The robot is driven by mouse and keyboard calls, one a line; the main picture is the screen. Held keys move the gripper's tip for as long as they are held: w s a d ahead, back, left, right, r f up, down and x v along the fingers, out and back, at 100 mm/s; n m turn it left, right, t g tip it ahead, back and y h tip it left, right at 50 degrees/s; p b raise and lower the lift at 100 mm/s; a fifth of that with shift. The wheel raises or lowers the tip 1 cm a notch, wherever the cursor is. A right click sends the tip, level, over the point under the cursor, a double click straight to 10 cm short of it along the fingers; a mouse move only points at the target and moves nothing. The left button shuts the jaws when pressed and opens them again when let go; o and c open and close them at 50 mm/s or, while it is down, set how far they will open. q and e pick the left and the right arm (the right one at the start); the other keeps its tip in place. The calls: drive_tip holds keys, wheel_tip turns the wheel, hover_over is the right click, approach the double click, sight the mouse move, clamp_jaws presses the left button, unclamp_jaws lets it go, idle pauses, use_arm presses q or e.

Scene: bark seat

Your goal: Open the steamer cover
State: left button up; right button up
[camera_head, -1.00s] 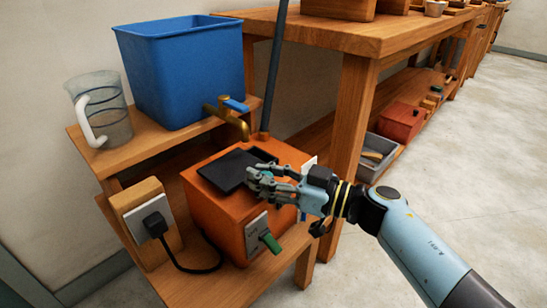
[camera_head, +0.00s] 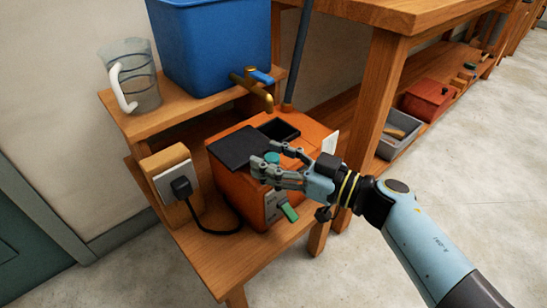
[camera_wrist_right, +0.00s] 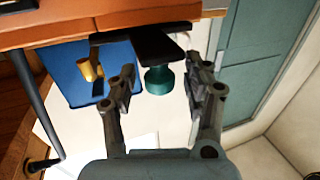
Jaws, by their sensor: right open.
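The steamer is an orange box (camera_head: 237,187) on the lower wooden shelf. Its flat black cover (camera_head: 240,147) lies on top, shifted to the left, and a dark opening (camera_head: 282,129) shows beside it. A teal knob (camera_head: 271,158) stands at the cover's near right edge. My right gripper (camera_head: 275,171) is at the knob, coming from the right. In the wrist view the knob (camera_wrist_right: 158,80) sits between the two open fingers (camera_wrist_right: 160,88), with a gap on each side, below the black cover (camera_wrist_right: 155,43). My left gripper is out of view.
A blue tub (camera_head: 210,45) with a brass tap (camera_head: 252,88) stands on the upper shelf behind, beside a clear jug (camera_head: 132,78). A plug and black cable (camera_head: 183,188) are at left. A wooden bench leg (camera_head: 372,110) stands close on the right.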

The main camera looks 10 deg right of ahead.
drive_tip(key=v, duration=1.2)
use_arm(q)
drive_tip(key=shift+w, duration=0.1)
use_arm(e)
drive_tip(key=s+d+f+m+h+p, duration=0.45)
drive_tip(key=s+f+h, duration=0.2)
drive_tip(key=f, duration=0.25)
drive_tip(key=s+d+f+m+h+p, duration=0.3)
drive_tip(key=s+d+f+m+h, duration=0.3)
drive_tip(key=f, duration=0.3)
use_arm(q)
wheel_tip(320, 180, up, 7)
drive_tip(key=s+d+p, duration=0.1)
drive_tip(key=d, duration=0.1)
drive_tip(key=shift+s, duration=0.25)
use_arm(e)
drive_tip(key=s+d+f+g+h, duration=0.1)
drive_tip(key=s+d+f+g, duration=0.1)
drive_tip(key=s, duration=0.8)
drive_tip(key=s+d+f+g, duration=0.1)
drive_tip(key=s+f+g, duration=0.4)
drive_tip(key=s, duration=0.5)
drive_tip(key=s+d+f+g+h, duration=0.1)
drive_tip(key=s+d+f+g, duration=0.1)
drive_tip(key=s+f, duration=0.4)
drive_tip(key=s+g, duration=0.1)
drive_tip(key=s, duration=0.4)
drive_tip(key=shift+d+f+g+h, duration=0.25)
drive_tip(key=shift+d+g+h, duration=0.05)
drive_tip(key=shift+d+h, duration=0.05)
